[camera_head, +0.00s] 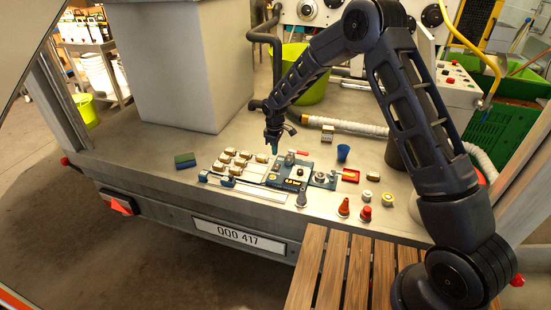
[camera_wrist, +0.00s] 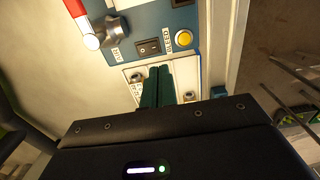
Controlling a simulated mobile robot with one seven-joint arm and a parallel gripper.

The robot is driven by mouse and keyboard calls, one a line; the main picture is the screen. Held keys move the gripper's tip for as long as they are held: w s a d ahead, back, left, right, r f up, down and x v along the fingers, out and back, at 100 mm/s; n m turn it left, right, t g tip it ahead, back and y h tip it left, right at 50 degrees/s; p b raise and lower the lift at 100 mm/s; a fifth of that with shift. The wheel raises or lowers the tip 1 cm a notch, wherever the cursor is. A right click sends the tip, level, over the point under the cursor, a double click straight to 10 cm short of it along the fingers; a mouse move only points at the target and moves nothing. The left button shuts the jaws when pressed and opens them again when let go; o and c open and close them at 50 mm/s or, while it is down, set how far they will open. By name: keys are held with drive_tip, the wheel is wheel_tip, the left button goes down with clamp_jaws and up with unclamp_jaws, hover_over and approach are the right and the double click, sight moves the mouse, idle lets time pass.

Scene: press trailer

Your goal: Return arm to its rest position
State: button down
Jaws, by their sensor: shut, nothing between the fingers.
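My arm reaches over the trailer bed from the right in the head view, bent at its elbow. My gripper (camera_head: 273,150) points down just behind the blue press panel (camera_head: 293,171), with its green fingers close together. In the wrist view my gripper (camera_wrist: 158,70) has both green fingers side by side with nothing between them. Behind them in that view lie the blue panel (camera_wrist: 165,18) with a black rocker switch (camera_wrist: 149,46), a yellow button (camera_wrist: 183,38) and a red-tipped lever (camera_wrist: 85,22). Whether the fingertips touch the panel I cannot tell.
Several tan pieces (camera_head: 243,158) stand left of the panel, with a green-blue block (camera_head: 185,160) farther left. A blue cup (camera_head: 343,152), red cones (camera_head: 365,213) and yellow-marked round pieces (camera_head: 388,199) are to the right. A large grey box (camera_head: 190,70) stands behind left. Wooden slats (camera_head: 335,270) lie in front.

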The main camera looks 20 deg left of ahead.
drive_tip(key=w+d+r+m+t, duration=0.1)
drive_tip(key=w+d+r+m, duration=0.1)
drive_tip(key=d+r, duration=0.65)
drive_tip(key=w+d+r+m, duration=0.1)
drive_tip(key=d+r+m, duration=0.1)
drive_tip(key=d+r, duration=0.65)
drive_tip(key=s+d+r+m+t, duration=0.1)
drive_tip(key=s+d+r+m, duration=0.1)
drive_tip(key=d+r, duration=0.55)
drive_tip(key=s+d+r+m, duration=0.2)
drive_tip(key=d+r, duration=0.5)
drive_tip(key=d, duration=0.2)
drive_tip(key=s+d+r+m+t, duration=0.1)
drive_tip(key=s+d+r+m, duration=0.2)
drive_tip(key=s+d, duration=0.35)
drive_tip(key=s+d+r+m, duration=0.2)
drive_tip(key=s+d+r, duration=0.15)
drive_tip(key=d, duration=0.55)
drive_tip(key=s+d+m, duration=0.2)
drive_tip(key=s+d, duration=0.2)
drive_tip(key=s, duration=0.3)
drive_tip(key=s+d+f+m+t, duration=0.1)
drive_tip(key=s+d+m, duration=0.2)
drive_tip(key=s, duration=0.4)
drive_tip(key=shift+d+f, duration=0.3)
drive_tip(key=shift+d, duration=0.6)
